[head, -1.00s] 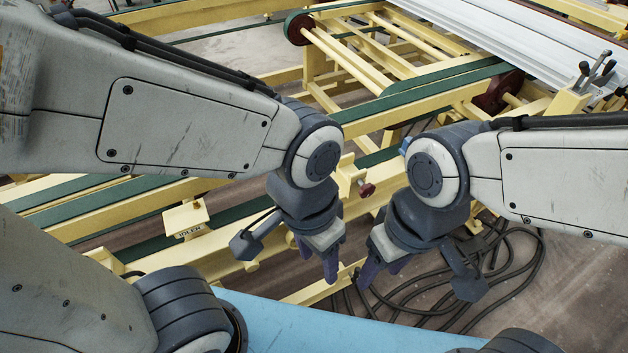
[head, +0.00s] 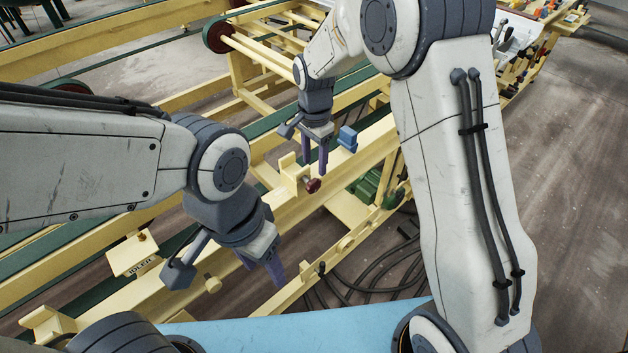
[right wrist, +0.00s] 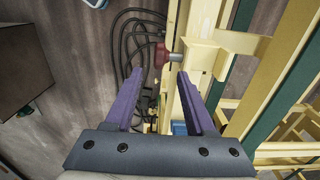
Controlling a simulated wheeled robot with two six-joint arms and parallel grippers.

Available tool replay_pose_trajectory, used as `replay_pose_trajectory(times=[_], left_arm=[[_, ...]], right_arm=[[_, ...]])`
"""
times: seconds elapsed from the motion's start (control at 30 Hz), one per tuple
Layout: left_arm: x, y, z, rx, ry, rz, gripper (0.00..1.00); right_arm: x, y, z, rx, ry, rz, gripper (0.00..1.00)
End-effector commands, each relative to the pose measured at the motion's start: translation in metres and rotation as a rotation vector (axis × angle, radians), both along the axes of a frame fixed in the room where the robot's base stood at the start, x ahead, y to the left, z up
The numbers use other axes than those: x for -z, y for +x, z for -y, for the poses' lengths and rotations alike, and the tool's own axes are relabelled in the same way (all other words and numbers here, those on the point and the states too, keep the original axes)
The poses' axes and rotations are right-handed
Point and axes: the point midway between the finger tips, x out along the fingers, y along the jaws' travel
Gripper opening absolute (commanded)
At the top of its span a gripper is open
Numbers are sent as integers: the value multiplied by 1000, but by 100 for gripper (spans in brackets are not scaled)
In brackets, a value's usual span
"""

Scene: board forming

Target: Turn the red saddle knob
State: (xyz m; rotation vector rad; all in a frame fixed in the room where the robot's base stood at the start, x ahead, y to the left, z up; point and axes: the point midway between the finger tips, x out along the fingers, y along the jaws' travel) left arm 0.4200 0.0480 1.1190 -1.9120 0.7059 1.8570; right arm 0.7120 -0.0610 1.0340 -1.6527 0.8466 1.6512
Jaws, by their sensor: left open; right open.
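The red saddle knob (head: 312,185) sticks out from a yellow bracket (head: 292,175) on the frame's near rail in the head view. In the right wrist view the knob (right wrist: 157,54) shows dark red on a short metal shaft, just beyond the fingertips. My right gripper (head: 315,168) is open, pointing down, just above and beside the knob; its purple fingers (right wrist: 165,77) have nothing between them. My left gripper (head: 274,276) is open and empty, lower and nearer, left of the knob. Whether the right fingers touch the knob cannot be told.
A yellow plate marked IDLER (head: 133,256) stands on the rail at the left. Black cables (head: 375,277) lie on the floor. A light blue surface (head: 300,325) is at the front.

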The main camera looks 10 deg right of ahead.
Motion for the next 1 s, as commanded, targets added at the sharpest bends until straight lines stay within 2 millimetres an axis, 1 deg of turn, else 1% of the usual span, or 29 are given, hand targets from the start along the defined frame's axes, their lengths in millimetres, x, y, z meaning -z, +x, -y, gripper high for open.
replay_pose_trajectory(times=[0.03,0.2,0.4,0.6,0.83,0.87,0.9,0.97,1.0], left_arm=[[-4,0,0,0,0,0,55],[-11,0,0,-1,0,0,55],[-16,0,0,-1,0,0,55],[-17,0,0,-1,0,0,55],[-17,0,0,-1,0,0,55],[-17,0,0,-1,0,0,55],[-17,0,0,-1,0,0,55],[-17,0,0,-1,0,0,55],[-17,0,0,-1,0,0,55]], right_arm=[[9,-2,0,-1,-2,-6,55],[41,-2,0,-3,-2,-6,55],[71,-2,0,-4,0,-4,55],[82,-1,0,-5,0,-1,55],[83,-1,0,-5,1,-1,55],[83,-1,0,-5,1,-1,47],[83,-1,0,-5,1,-1,32],[83,-1,0,-5,1,-1,9],[83,-1,0,-5,1,-1,0]])
